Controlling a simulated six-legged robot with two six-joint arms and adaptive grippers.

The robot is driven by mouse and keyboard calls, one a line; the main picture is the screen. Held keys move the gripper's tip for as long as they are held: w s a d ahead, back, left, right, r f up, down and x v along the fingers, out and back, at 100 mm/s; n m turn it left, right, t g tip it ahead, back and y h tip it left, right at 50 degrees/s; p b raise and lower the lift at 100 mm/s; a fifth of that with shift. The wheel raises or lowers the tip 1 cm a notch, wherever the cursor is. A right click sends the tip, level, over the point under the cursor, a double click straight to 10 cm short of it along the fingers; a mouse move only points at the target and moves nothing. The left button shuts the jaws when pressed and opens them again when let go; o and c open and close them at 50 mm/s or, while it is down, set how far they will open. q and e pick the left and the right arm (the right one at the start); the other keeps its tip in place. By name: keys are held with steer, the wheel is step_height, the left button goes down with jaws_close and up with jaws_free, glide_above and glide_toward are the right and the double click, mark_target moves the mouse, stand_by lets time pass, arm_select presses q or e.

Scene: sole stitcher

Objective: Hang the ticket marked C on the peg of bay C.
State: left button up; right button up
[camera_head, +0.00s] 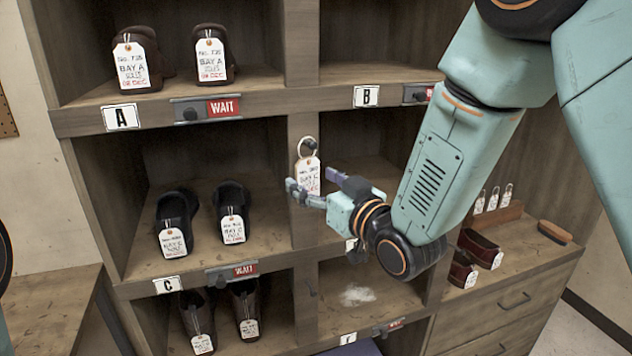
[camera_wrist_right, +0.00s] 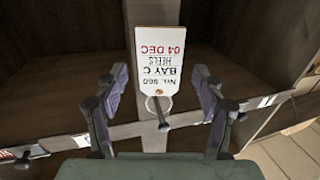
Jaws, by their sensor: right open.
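The white ticket marked Bay C (camera_head: 308,175) hangs by its ring from a dark peg (camera_head: 310,142) on the upright at the right side of bay C (camera_head: 130,265). In the right wrist view the ticket (camera_wrist_right: 160,62) appears upside down, reading "No. 960, Bay C, Heels, 04 Dec". There its ring (camera_wrist_right: 150,104) appears to be around the peg (camera_wrist_right: 163,126). My right gripper (camera_head: 318,187) is open in front of the upright. In the wrist view its fingers (camera_wrist_right: 158,85) stand apart on both sides of the ticket, with gaps. My left gripper is not in view.
Bay C holds a pair of dark shoes (camera_head: 230,210) with tickets; a C label (camera_head: 167,285) and a red WAIT sign (camera_head: 240,270) are on its front edge. Bay A, above, holds another ticketed pair. Brown shoes and several hanging tickets (camera_head: 493,198) are on the right counter.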

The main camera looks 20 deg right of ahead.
steer(key=v, duration=0.8)
steer(key=s+d+f+m+g+h+b, duration=0.1)
steer(key=s+f+g+b, duration=0.25)
steer(key=f, duration=0.75)
steer(key=s+d+f+m+g+h+b, duration=0.1)
steer(key=s+f+m+g+h+b, duration=0.2)
steer(key=f, duration=0.9)
steer(key=s+d+f+g+b, duration=0.1)
steer(key=s+f+g+b, duration=0.2)
steer(key=f, duration=0.8)
steer(key=s+f+g+h+b, duration=0.1)
steer(key=s+f+g+b, duration=0.6)
steer(key=s+f, duration=1.6)
steer(key=f+b, duration=0.2)
steer(key=b, duration=0.2)
steer(key=shift+s+d+g, duration=0.25)
steer(key=shift+d+g, duration=0.05)
steer(key=shift+g, duration=0.05)
